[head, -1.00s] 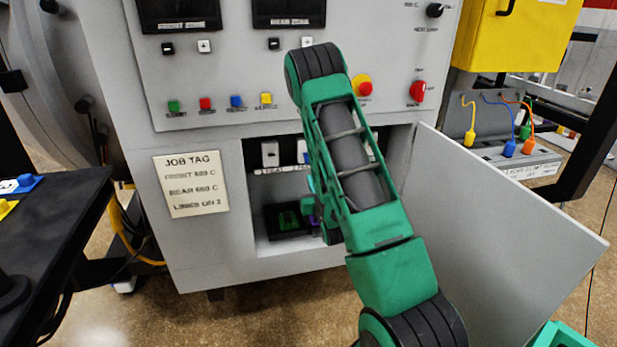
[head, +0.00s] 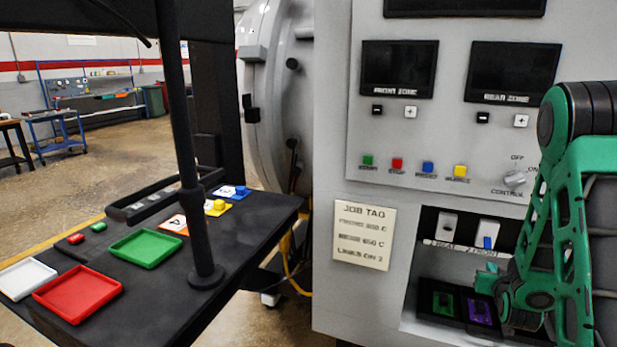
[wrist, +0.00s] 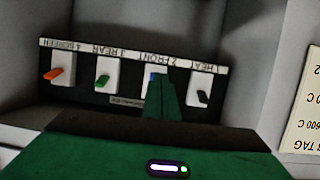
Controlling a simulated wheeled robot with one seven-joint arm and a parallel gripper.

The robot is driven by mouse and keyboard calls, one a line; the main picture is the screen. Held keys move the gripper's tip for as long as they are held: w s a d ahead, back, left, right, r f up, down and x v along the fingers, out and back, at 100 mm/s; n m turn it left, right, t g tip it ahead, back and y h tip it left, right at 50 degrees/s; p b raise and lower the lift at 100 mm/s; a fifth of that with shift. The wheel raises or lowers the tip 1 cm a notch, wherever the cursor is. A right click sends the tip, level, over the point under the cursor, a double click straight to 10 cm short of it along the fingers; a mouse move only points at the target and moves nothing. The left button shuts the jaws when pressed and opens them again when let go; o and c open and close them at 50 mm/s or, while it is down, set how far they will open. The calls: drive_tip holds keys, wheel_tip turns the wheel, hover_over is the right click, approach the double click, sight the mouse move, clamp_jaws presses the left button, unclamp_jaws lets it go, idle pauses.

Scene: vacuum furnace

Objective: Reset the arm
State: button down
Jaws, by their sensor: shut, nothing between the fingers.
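My green arm reaches in from the right of the head view. My gripper (head: 488,279) is inside the open lower compartment (head: 407,305) of the grey cabinet, in front of a row of switches. In the wrist view my gripper (wrist: 161,97) is shut and empty, its fingers in front of the 2 FRONT switch (wrist: 153,74) and hiding part of it. The 1 HEAT switch (wrist: 202,88), the green-lever 3 REAR switch (wrist: 102,80) and the orange-lever 4 SCREEN switch (wrist: 55,74) also show, upside down. I cannot tell whether the fingers touch a lever.
Green (head: 443,303) and purple (head: 479,310) items lie on the compartment floor. Above are coloured buttons, a control knob (head: 514,179) and two dark displays. A job tag (head: 364,235) is left of the opening. A black table (head: 240,228) with trays and a post stands at left.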

drive_tip(key=s+a+r+g+y, duration=0.2)
drive_tip(key=s+a+r+g, duration=0.2)
drive_tip(key=s, duration=0.9)
drive_tip(key=s+a+r+m+g+y, duration=0.1)
drive_tip(key=s+a+r+g+y, duration=0.1)
drive_tip(key=s, duration=1.1)
drive_tip(key=s+a+r+g+y, duration=0.2)
drive_tip(key=s+a+r+g, duration=0.3)
drive_tip(key=s, duration=0.7)
drive_tip(key=shift+s+a+r+m+g, duration=0.3)
drive_tip(key=shift+s+a+m+g, duration=0.1)
drive_tip(key=shift+a+g, duration=0.6)
drive_tip(key=shift+d, duration=0.15)
